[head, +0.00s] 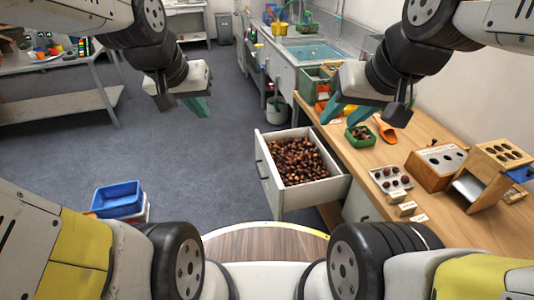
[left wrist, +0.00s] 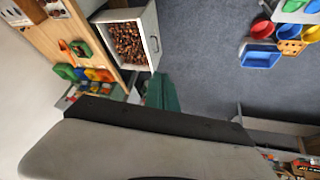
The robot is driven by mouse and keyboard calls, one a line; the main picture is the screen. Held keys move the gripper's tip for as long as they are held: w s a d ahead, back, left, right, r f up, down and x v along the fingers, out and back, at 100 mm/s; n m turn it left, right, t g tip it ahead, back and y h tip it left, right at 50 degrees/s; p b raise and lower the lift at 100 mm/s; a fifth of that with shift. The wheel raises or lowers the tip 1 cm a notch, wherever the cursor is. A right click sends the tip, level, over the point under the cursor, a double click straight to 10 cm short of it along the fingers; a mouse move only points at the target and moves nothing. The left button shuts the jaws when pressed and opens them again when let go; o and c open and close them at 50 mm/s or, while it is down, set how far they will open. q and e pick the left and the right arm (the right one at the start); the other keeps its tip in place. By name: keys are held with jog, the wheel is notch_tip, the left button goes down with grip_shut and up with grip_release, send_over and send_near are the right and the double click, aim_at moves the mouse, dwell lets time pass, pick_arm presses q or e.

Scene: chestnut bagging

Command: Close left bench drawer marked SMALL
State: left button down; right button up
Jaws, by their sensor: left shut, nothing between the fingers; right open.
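The white bench drawer (head: 268,184) stands pulled out from the wooden bench and is full of brown chestnuts (head: 299,160). Its front panel faces left into the room, and no marking on it can be read. The drawer also shows in the left wrist view (left wrist: 154,38), at the upper left. My left gripper (head: 199,106) is shut and empty, in the air to the left of the drawer and apart from it; its teal fingers also show in the left wrist view (left wrist: 162,93). My right gripper (head: 341,112) is open and empty above the bench's near left edge, beyond the drawer.
A blue bin (head: 118,199) stands at the lower left. The grey floor left of the drawer is clear.

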pick_arm(q)
jog(key=w+f, duration=0.5)
jog(key=w, duration=0.2)
jog(key=n+h, duration=0.2)
jog(key=h, duration=0.1)
send_near(272, 177)
notch_tip(272, 177, down, 3)
jog(key=a, duration=0.2)
jog(key=shift+w+d, duration=0.35)
jog(key=shift+d, duration=0.3)
jog(key=shift+w+d, duration=0.4)
jog(key=shift+d, duration=0.25)
jog(key=shift+w+d, duration=0.35)
jog(key=shift+d, duration=0.3)
jog(key=shift+d, duration=0.1)
